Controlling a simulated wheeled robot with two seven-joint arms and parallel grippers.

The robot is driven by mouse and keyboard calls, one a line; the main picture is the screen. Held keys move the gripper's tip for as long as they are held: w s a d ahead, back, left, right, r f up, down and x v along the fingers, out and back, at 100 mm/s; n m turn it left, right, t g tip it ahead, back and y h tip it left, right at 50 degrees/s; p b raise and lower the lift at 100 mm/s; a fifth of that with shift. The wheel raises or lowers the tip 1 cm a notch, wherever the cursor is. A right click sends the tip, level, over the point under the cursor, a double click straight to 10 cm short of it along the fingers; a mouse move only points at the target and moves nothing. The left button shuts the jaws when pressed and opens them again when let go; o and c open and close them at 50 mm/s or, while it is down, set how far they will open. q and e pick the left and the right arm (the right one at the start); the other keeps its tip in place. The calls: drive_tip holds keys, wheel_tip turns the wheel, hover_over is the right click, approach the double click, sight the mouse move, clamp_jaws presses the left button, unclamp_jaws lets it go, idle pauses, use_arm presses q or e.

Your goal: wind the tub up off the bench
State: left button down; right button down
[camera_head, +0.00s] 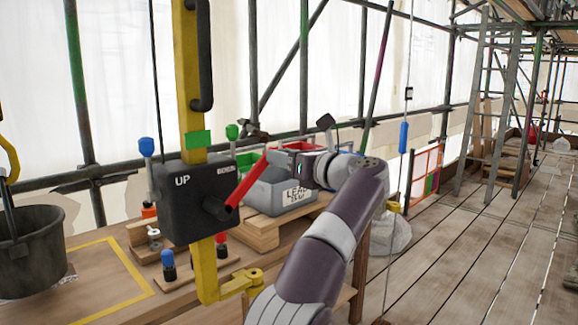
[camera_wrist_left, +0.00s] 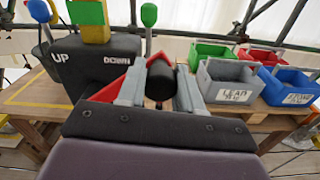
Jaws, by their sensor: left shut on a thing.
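The black tub (camera_head: 28,250) is at the left edge of the head view, over the bench (camera_head: 95,262), with a yellow hook (camera_head: 8,160) above it. I cannot tell whether its base touches the bench. A dark winch box (camera_head: 190,190) marked UP and DOWN is on a yellow post (camera_head: 190,80); it also shows in the wrist view (camera_wrist_left: 90,72). Its red crank arm (camera_head: 246,180) points up and right from the hub. My left gripper (camera_head: 280,158) is shut on the crank's black grip (camera_wrist_left: 160,80), which lies between the fingers in the wrist view.
Green, red and grey bins (camera_head: 275,190) stand on a wooden pallet just behind the crank. Blue- and red-topped pegs (camera_head: 168,262) stand on the bench below the winch. A yellow bracket (camera_head: 240,285) juts from the post's foot. Plank flooring (camera_head: 470,240) at the right is mostly clear.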

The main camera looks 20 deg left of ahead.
use_arm(q)
drive_tip(key=shift+s+a+r, duration=0.1)
drive_tip(key=shift+s+r, duration=0.1)
drive_tip(key=shift+r, duration=0.05)
drive_tip(key=c, duration=0.7)
unclamp_jaws()
drive_tip(key=shift+c, duration=0.2)
drive_tip(key=shift+f, duration=0.1)
drive_tip(key=b+v, duration=0.1)
drive_tip(key=v, duration=1.1)
drive_tip(key=shift+d, duration=0.35)
drive_tip(key=shift+s, duration=0.1)
